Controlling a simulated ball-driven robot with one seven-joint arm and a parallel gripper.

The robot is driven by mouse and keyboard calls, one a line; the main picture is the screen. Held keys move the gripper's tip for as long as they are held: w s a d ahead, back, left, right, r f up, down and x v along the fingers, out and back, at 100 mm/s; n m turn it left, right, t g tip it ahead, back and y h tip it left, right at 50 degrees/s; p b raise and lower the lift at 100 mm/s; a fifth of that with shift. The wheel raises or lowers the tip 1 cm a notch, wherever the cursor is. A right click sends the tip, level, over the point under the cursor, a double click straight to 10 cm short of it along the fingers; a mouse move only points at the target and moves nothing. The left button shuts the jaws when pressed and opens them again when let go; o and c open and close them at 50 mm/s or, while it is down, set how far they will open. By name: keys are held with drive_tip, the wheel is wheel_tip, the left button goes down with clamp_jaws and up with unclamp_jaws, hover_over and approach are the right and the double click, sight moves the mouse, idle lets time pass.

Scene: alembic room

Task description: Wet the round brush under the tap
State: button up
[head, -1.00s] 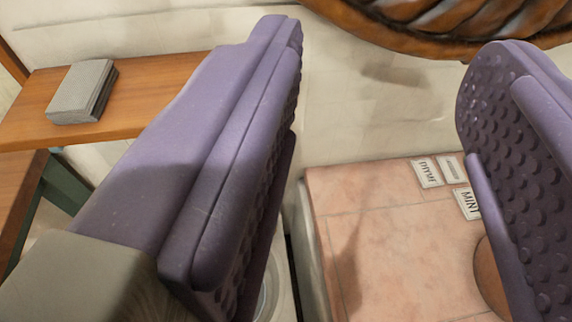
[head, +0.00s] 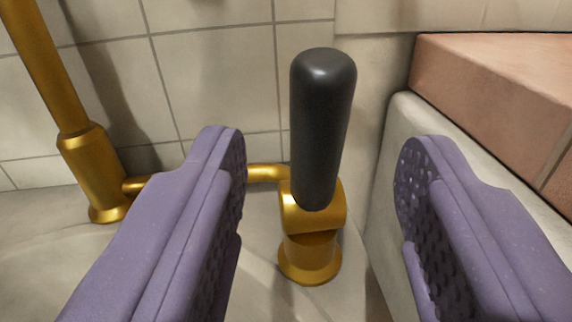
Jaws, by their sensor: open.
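The tap's black lever handle (head: 322,130) stands upright on a brass valve base (head: 311,255). A brass pipe runs left from it to the brass tap column (head: 85,165), whose upper part leaves the picture. My gripper (head: 320,165) is open, with one purple padded finger on each side of the lever in the picture. Nothing is held between the fingers. I cannot tell how far the lever lies beyond the fingertips. The round brush is not in view, and neither is the tap's outlet.
Pale wall tiles (head: 215,60) stand close behind the tap. At the right, a pale raised edge (head: 385,190) and a terracotta tiled ledge (head: 490,95) rise beside my right finger. The pale surface around the tap base is clear.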

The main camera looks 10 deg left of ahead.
sight(320, 126)
drive_tip(key=w+b, duration=0.1)
drive_tip(key=w, duration=0.3)
drive_tip(key=w+b, duration=0.1)
drive_tip(key=w, duration=0.1)
drive_tip(key=shift+a+b, duration=0.3)
drive_tip(key=shift+a, duration=0.05)
clamp_jaws()
drive_tip(key=shift+s, duration=0.1)
